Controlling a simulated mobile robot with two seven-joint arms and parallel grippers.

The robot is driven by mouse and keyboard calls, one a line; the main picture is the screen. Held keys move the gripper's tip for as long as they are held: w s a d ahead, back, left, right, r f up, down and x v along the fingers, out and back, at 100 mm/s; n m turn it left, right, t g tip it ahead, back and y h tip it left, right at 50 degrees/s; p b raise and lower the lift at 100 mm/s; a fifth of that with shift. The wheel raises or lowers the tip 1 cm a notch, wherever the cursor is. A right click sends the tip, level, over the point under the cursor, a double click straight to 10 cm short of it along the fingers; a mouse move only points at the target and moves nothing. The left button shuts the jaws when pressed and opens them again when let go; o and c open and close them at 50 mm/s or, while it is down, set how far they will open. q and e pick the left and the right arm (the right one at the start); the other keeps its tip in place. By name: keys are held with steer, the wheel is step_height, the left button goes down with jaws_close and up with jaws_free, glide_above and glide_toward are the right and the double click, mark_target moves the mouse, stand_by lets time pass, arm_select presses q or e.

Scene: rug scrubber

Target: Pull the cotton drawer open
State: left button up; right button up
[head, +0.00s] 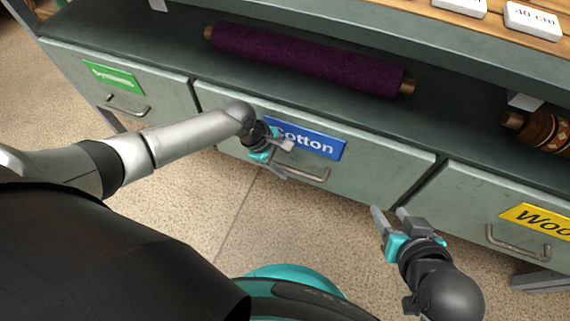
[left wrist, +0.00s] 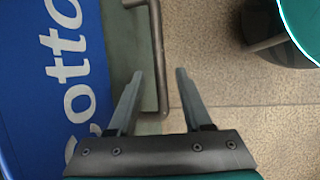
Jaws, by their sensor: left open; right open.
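The cotton drawer (head: 390,169) is a grey-green front with a blue "Cotton" label (head: 322,144) and a metal bar handle (head: 313,176). It looks shut, about flush with its neighbours. My left gripper (head: 287,160) is at the label and the handle's left part, and hides some of both. In the left wrist view my left gripper (left wrist: 155,95) is open, and the end of the handle (left wrist: 157,60) shows between its two fingertips; I cannot tell whether they touch it. My right gripper (head: 390,216) is open and empty, in front of the gap between the cotton and wool drawers.
A drawer with a green label (head: 113,77) is on the left, and a drawer with a yellow label (head: 540,218) is on the right. A purple roll (head: 305,58) lies on the shelf above. The speckled floor (head: 190,200) in front is clear.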

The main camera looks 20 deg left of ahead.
arm_select(q)
steer(key=shift+d+f, duration=0.15)
steer(key=shift+f, duration=0.1)
steer(key=shift+c, duration=0.3)
jaws_close()
stand_by(1.2)
